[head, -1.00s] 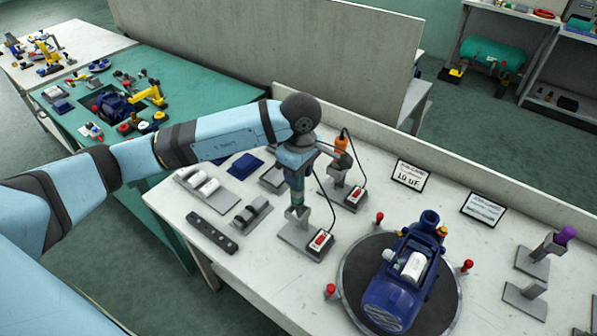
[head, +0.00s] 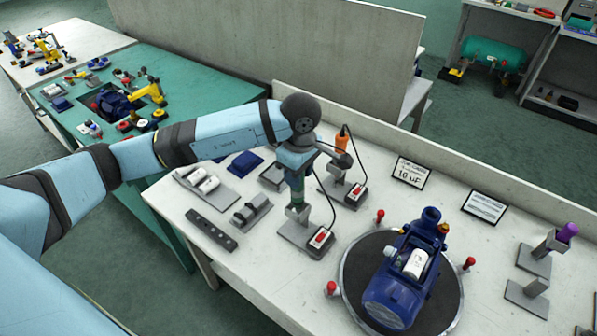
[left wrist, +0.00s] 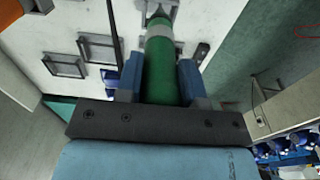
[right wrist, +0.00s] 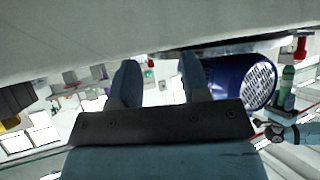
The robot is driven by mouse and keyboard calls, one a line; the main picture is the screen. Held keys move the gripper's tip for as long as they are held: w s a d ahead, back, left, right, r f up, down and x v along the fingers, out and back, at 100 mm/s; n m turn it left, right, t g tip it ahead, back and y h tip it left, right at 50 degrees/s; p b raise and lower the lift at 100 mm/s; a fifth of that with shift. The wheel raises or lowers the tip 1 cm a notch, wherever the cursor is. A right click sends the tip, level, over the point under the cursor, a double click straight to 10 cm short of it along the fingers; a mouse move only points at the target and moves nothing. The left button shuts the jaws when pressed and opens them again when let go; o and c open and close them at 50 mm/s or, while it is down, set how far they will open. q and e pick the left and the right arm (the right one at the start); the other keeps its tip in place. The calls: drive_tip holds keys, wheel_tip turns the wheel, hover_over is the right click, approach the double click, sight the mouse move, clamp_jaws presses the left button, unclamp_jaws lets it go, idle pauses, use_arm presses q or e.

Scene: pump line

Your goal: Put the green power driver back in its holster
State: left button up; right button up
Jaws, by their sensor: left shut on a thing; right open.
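The green power driver (head: 298,192) is upright in my left gripper (head: 297,172), above the front grey holster stand (head: 294,236). In the left wrist view my left gripper (left wrist: 158,75) is shut around the driver's green body (left wrist: 159,62). The driver's lower end is at the holster's upright (head: 297,214). I cannot tell whether its tip is inside. A black cord runs from the driver to a switch box with a red switch (head: 321,238). My right gripper (right wrist: 157,78) is open and empty, seen only in the right wrist view.
An orange driver (head: 342,140) stands in a second holster close behind. A blue pump (head: 404,276) sits on a round dark turntable with red knobs, right of the holster. Grey trays (head: 210,188) and a dark strip (head: 212,230) lie to the left. A purple-topped tool (head: 567,232) stands far right.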

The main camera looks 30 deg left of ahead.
use_arm(q)
drive_tip(key=shift+s+f+b, duration=0.2)
drive_tip(key=shift+f+b, duration=1)
drive_tip(key=shift+f, duration=0.05)
drive_tip(key=shift+s+f+b, duration=0.15)
drive_tip(key=shift+f+b, duration=1)
drive_tip(key=shift+f, duration=0.1)
use_arm(e)
drive_tip(key=shift+s+f+t, duration=0.15)
drive_tip(key=shift+f+t, duration=0.25)
drive_tip(key=shift+f, duration=0.25)
use_arm(q)
drive_tip(key=o, duration=1.1)
drive_tip(key=shift+s+a, duration=0.1)
drive_tip(key=shift+c, duration=0.2)
drive_tip(key=shift+r, duration=0.1)
drive_tip(key=shift+r+p, duration=0.3)
drive_tip(key=shift+r, duration=0.35)
use_arm(e)
drive_tip(key=shift+r, duration=0.2)
use_arm(q)
drive_tip(key=shift+w+r+p, duration=0.15)
drive_tip(key=shift+r+p, duration=0.3)
drive_tip(key=shift+r, duration=0.7)
drive_tip(key=shift+w+r+p, duration=0.1)
drive_tip(key=shift+r+p, duration=0.3)
drive_tip(key=shift+r, duration=0.75)
drive_tip(key=shift+r, duration=0.1)
use_arm(e)
drive_tip(key=shift+r, duration=0.1)
